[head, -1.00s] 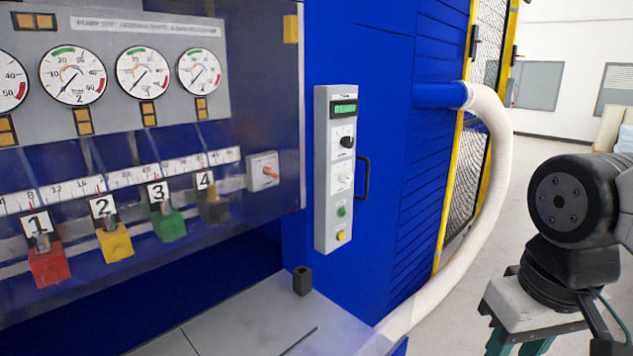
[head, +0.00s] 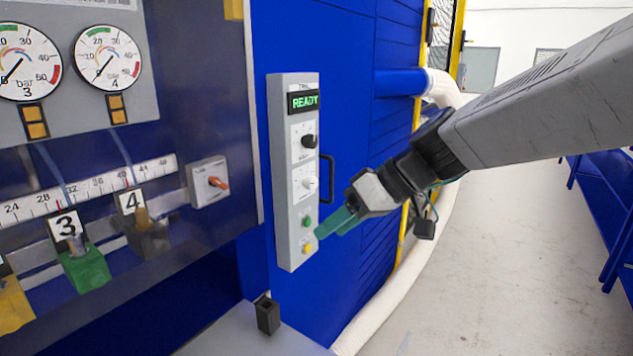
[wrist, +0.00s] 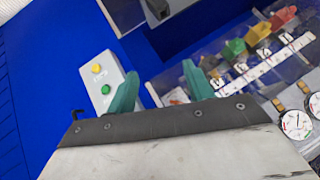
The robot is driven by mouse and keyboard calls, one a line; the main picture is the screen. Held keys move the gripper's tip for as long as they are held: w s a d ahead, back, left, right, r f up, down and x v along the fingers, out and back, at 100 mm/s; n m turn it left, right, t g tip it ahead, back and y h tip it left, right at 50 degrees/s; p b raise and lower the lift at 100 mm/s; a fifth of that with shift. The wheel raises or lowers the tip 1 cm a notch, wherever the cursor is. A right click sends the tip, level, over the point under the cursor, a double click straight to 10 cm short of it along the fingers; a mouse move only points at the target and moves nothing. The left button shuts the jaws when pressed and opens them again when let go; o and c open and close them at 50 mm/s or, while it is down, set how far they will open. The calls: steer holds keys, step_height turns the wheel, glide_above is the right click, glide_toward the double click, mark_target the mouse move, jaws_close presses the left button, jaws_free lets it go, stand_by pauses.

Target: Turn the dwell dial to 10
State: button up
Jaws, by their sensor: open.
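The grey control panel (head: 285,240) stands upright on the blue wall, its display (head: 304,101) reading READY. Below the display are a black knob (head: 309,141) and a white knob (head: 309,183). Their labels and pointer settings are too small to read, so I cannot tell which is the dwell dial. My gripper (head: 330,225) is open and empty, its teal fingers just right of the panel at button height, below both knobs. In the wrist view the fingers (wrist: 160,72) are spread; the panel's lower end (wrist: 113,76) shows left of them, and the knobs are hidden.
A green button (head: 307,222) and a yellow button (head: 306,249) sit low on the panel. A black handle (head: 328,178) stands right of it. A black square holder (head: 267,315) is on the ledge below. A white hose (head: 395,290) curves behind my arm. Open floor lies right.

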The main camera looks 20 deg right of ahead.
steer(key=w+d+r+t+y, duration=0.1)
steer(key=w+d+t, duration=0.25)
steer(key=w, duration=0.55)
steer(key=t, duration=0.3)
glide_toward(314, 183)
steer(key=w, duration=0.2)
steer(key=shift+n+g, duration=0.25)
steer(key=shift+n, duration=0.15)
steer(key=x, duration=0.7)
steer(key=shift+s+a+f, duration=0.15)
steer(key=shift+s+a, duration=0.05)
steer(key=shift+a, duration=0.25)
steer(key=c, duration=1)
